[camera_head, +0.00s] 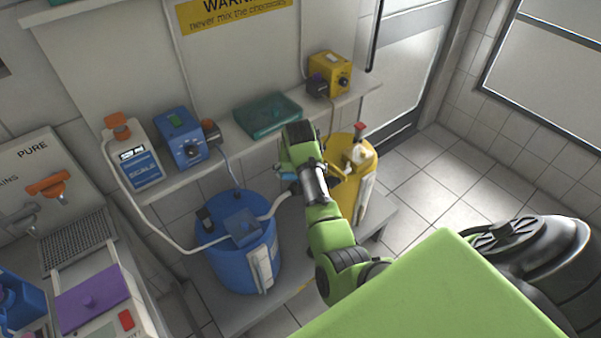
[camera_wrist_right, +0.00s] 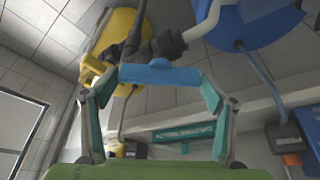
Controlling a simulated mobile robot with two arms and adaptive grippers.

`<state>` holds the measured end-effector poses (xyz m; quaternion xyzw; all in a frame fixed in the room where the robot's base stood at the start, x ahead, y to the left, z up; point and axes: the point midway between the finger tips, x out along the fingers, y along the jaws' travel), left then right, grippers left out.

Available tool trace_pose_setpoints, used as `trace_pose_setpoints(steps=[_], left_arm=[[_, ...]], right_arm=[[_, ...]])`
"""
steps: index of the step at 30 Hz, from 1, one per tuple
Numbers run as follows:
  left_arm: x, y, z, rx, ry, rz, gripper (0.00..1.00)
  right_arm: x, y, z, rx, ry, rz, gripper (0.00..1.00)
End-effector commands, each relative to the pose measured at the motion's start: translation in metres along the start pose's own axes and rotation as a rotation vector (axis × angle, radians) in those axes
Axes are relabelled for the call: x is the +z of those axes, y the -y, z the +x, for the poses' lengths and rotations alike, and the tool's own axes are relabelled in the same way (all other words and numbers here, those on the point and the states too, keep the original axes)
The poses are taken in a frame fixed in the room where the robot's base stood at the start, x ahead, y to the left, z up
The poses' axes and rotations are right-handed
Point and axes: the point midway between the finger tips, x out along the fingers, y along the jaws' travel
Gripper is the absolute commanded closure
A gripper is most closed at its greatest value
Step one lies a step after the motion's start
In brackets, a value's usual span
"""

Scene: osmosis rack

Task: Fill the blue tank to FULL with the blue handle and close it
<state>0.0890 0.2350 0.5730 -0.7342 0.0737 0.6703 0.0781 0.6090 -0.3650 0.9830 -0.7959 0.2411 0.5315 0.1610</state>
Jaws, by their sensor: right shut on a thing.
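The blue tank (camera_head: 228,266) stands on a low grey platform below the shelf, with a white pipe running to its top. A pale level strip (camera_head: 262,269) is on its front; its level and marks are too small to read. The tank also shows in the right wrist view (camera_wrist_right: 262,28). My right gripper (camera_wrist_right: 160,80) is shut on the blue handle (camera_wrist_right: 150,74), which lies across between its fingertips, beside grey and white pipework. In the head view my right arm mostly hides the handle, between the blue and yellow tanks. My left gripper is out of view.
A yellow tank (camera_head: 366,163) stands right beside my right arm. Tiled floor at right is clear.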

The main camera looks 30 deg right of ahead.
Motion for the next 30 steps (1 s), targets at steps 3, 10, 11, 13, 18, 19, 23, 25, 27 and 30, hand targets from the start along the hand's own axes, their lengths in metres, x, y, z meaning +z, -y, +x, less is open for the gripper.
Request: trace_pose_setpoints(steps=[3,10,11,13,18,19,23,25,27,30], left_arm=[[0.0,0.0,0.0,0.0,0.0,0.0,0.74],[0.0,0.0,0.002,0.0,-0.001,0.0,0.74],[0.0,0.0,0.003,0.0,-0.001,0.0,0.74],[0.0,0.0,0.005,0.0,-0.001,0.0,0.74],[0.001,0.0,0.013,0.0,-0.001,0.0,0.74],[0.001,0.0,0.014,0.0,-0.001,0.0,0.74],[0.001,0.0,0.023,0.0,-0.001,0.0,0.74],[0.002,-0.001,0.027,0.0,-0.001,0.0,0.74],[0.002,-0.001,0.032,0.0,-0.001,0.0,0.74],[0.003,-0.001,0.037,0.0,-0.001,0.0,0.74]], right_arm=[[0.0,0.002,0.0,0.041,0.0,0.1,0.44],[-0.001,0.004,0.0,0.124,0.0,0.301,0.44],[-0.001,0.004,0.0,0.136,0.0,0.328,0.44],[-0.001,0.004,0.001,0.161,0.001,0.39,0.44],[-0.001,0.005,0.002,0.223,0.0,0.537,0.44],[-0.001,0.005,0.002,0.232,0.0,0.562,0.44],[-0.001,0.005,0.003,0.276,0.0,0.667,0.44],[-0.002,0.005,0.003,0.296,-0.001,0.717,0.44],[-0.002,0.005,0.003,0.315,-0.001,0.763,0.44],[-0.002,0.005,0.003,0.339,-0.001,0.819,0.44]])
